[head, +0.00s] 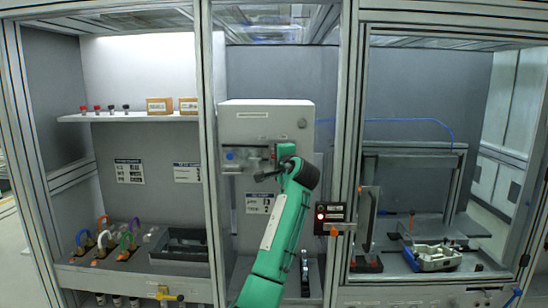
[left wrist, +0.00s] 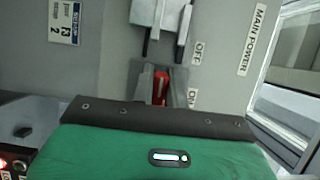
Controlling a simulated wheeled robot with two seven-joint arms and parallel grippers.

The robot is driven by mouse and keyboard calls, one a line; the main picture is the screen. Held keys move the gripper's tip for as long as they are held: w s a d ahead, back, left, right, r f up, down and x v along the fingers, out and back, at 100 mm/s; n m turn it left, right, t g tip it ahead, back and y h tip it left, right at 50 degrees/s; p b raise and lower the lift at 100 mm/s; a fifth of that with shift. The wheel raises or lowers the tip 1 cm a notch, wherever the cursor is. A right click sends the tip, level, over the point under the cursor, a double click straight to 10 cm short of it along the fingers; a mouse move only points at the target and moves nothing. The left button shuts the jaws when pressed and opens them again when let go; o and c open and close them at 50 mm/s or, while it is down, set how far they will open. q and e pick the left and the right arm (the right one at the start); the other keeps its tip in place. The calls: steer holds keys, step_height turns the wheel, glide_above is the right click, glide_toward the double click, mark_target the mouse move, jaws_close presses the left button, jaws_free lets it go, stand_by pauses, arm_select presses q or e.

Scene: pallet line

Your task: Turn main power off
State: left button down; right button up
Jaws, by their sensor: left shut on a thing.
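The main power switch stands on the front of a light grey cabinet (head: 265,115). In the left wrist view its red handle (left wrist: 160,84) sits beside the OFF label (left wrist: 198,53) and ON label (left wrist: 193,98), level with a spot between them and nearer ON. The MAIN POWER label (left wrist: 258,38) is to the right. My left gripper (head: 268,174) reaches the cabinet front, its jaws shut on the red handle; they also show in the left wrist view (left wrist: 158,92). My wrist housing hides the lower cabinet front.
A box with a red light (head: 321,216) stands right of my left arm. Frame posts (head: 211,150) flank the bay. Left are coloured padlock-like items (head: 103,240) and a dark tray (head: 180,245); right is a bench with a grey-blue case (head: 432,258).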

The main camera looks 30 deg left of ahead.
arm_select(q)
steer(key=shift+w+d+f, duration=0.15)
steer(key=shift+d, duration=0.05)
steer(key=c, duration=1.5)
jaws_free()
steer(key=shift+o, duration=0.5)
steer(key=shift+w+d, duration=0.15)
steer(key=shift+w, duration=0.05)
steer(key=shift+s, duration=0.1)
steer(key=shift+s+d, duration=0.1)
steer(key=shift+s, duration=0.05)
steer(key=b+v, duration=0.4)
steer(key=v, duration=0.9)
steer(key=shift+d+b, duration=0.2)
steer(key=shift+b, duration=0.1)
